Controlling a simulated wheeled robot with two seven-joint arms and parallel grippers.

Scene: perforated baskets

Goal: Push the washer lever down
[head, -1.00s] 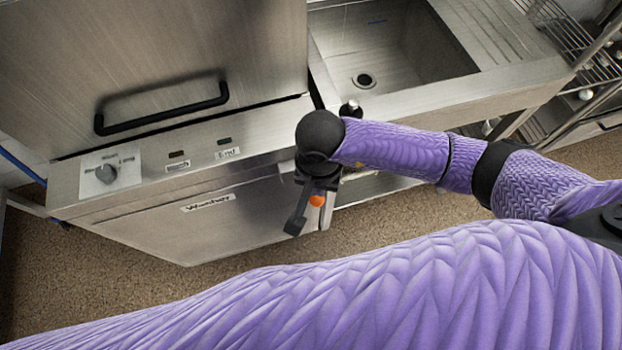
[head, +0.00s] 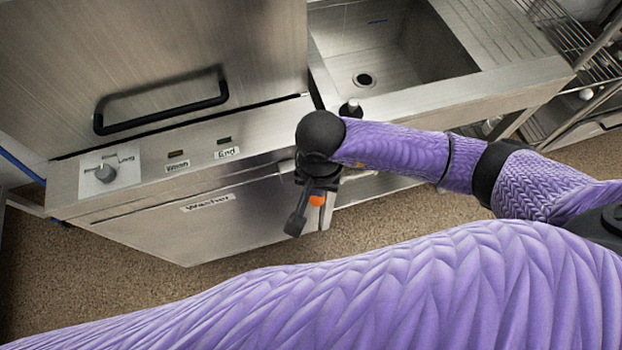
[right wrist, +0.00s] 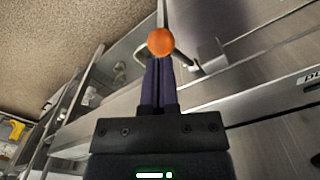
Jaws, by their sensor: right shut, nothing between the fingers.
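The steel washer (head: 150,222) with its "Washer" label fills the left of the head view. The lever's orange ball knob (head: 316,200) shows at the washer's right front corner; it also shows in the right wrist view (right wrist: 161,41), with part of a dark rod beside it. My right gripper (head: 295,226) is shut and empty, pointing down just left of the knob in the head view. In the right wrist view its closed fingers (right wrist: 160,64) end right at the knob; I cannot tell whether they touch it. Most of the lever is hidden behind my gripper. My left gripper is out of view.
A steel sink (head: 385,50) adjoins on the right, with a wire rack (head: 560,30) beyond. The brown floor is open in front.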

